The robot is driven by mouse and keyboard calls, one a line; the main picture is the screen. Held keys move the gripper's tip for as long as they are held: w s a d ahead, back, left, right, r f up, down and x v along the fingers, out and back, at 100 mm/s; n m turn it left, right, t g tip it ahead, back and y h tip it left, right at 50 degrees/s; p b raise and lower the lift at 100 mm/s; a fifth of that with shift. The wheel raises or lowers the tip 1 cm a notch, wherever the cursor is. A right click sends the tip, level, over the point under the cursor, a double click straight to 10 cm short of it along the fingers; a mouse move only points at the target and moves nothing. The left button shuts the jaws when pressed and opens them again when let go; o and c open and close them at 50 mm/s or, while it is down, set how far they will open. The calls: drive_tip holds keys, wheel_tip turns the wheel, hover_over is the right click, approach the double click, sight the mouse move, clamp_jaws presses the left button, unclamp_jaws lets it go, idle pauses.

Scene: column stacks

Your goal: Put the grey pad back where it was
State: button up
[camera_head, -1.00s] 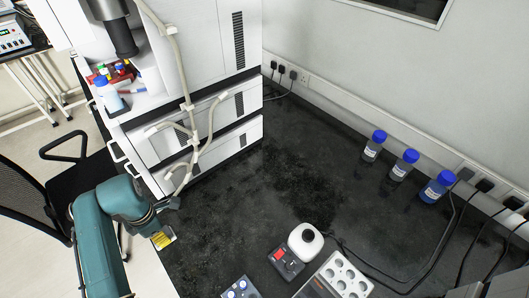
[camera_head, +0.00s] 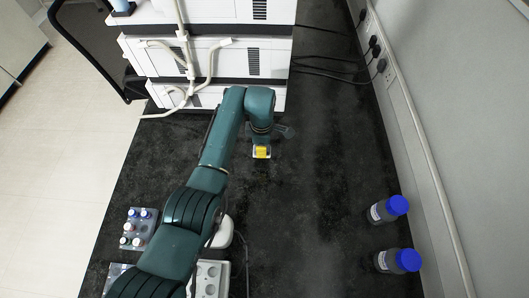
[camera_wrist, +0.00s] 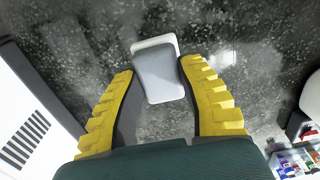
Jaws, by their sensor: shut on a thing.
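The grey pad (camera_wrist: 158,74) is a small rounded rectangle between my yellow fingers in the wrist view. My gripper (camera_wrist: 156,82) is shut on it. A white rounded edge (camera_wrist: 152,42) shows just past the pad's far end; I cannot tell whether it is part of the pad or a separate piece under it. In the head view my gripper (camera_head: 262,152) is low over the black bench, in front of the white instrument stack. There only the yellow fingertips and a pale edge show, and the gap to the bench is unclear.
The instrument stack (camera_head: 214,60) with hanging tubes stands behind my gripper. A vial rack (camera_head: 137,229), a white rack (camera_head: 210,279) and a white rounded device (camera_head: 223,233) are near my arm. Blue-capped bottles (camera_head: 388,210) stand at right. The bench (camera_head: 310,190) right of my gripper is clear.

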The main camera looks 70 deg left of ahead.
drive_tip(key=f, duration=0.2)
drive_tip(key=f+b, duration=0.1)
drive_tip(key=shift+s+a+f, duration=0.15)
drive_tip(key=shift+s+f, duration=0.2)
drive_tip(key=shift+f, duration=0.3)
drive_tip(key=shift+c, duration=0.4)
drive_tip(key=o, duration=1.1)
drive_tip(key=shift+w, duration=0.1)
drive_tip(key=shift+r, duration=0.15)
wheel_tip(320, 180, up, 12)
drive_tip(key=p, duration=0.3)
